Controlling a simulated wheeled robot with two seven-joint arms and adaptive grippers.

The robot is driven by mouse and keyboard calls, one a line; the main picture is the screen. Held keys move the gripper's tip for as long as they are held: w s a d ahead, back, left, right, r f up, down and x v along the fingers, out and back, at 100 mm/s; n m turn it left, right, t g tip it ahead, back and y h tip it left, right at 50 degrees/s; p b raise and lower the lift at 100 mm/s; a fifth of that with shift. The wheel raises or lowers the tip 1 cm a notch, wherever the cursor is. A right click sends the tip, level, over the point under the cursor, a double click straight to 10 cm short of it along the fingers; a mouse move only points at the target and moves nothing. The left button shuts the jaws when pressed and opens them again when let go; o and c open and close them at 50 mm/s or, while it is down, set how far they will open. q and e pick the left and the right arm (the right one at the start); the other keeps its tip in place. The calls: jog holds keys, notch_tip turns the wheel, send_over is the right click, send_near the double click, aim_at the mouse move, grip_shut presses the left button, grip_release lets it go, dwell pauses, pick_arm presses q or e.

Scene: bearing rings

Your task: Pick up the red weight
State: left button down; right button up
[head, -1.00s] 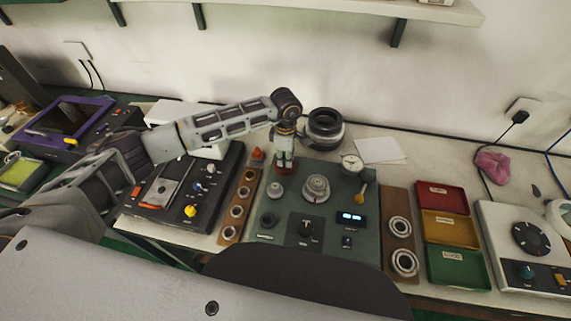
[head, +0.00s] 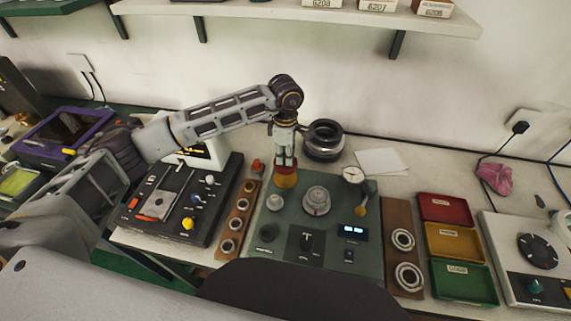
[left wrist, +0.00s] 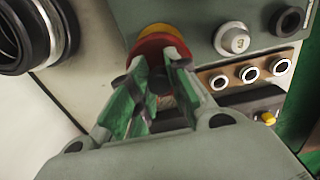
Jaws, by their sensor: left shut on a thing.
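The red weight (left wrist: 152,46) shows in the left wrist view between the fingertips of my left gripper (left wrist: 155,75). The fingers are shut on it. A yellow-orange piece lies just beyond the red one, and I cannot tell if the two touch. In the head view my left gripper (head: 286,160) points down over the back left corner of the green test panel (head: 330,190). A yellow-orange round piece (head: 286,181) shows right below its fingertips. The fingers hide most of the red weight there. My right gripper is not in view.
A dark bearing ring (head: 323,140) stands behind the gripper. A small orange-red piece (head: 257,165) stands left of it, by a brown strip of rings (head: 237,220). Red, yellow and green trays (head: 455,232) lie further right.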

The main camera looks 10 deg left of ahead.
aim_at(285, 154)
pick_arm(q)
notch_tip(285, 154, up, 3)
jog(key=shift+f, duration=0.15)
jog(key=shift+r, duration=0.25)
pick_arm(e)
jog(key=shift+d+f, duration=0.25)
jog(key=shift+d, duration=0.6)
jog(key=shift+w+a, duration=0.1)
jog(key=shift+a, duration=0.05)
